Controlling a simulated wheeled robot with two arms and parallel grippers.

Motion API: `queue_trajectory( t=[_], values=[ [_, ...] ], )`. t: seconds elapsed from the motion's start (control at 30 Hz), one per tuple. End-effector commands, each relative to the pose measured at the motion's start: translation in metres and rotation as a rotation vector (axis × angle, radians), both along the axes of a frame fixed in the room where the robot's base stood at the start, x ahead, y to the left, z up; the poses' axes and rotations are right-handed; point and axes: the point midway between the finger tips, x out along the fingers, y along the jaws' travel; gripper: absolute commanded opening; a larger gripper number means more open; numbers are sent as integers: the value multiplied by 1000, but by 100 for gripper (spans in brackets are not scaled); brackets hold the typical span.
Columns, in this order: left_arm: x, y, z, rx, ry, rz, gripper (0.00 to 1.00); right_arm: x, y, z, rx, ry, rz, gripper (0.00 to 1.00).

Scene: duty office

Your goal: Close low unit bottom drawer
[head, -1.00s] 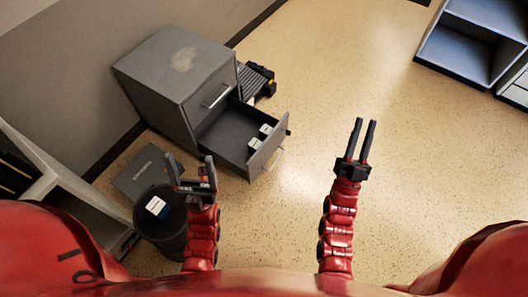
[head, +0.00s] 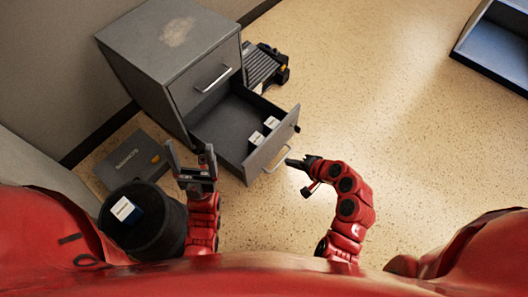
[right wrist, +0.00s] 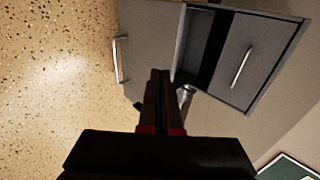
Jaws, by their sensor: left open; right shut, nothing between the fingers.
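The grey low unit (head: 150,75) stands at the left in the head view. My left gripper (head: 190,155) is open and empty, left of the drawer front.
A dark flat box (head: 130,160) lies beside the unit. A dark machine (head: 265,68) sits behind the drawer. The floor to the right is clear up to a shelf (head: 495,45).

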Motion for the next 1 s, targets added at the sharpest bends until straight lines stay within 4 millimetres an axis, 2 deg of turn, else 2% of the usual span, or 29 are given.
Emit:
queue_trajectory(
  t=[0.1,0.2,0.67,0.8,1.0],
  values=[
    [0,0,-4,0,0,0,82,-7,7,-4,18,30,30,0],
    [0,0,-5,0,0,0,82,-5,12,-9,20,34,36,0],
    [0,0,-24,0,0,0,82,34,66,-72,17,32,34,0],
    [0,0,-26,0,0,0,82,47,84,-71,16,29,34,0],
    [0,0,-28,0,0,0,82,57,96,-70,17,29,30,0]
  ],
)
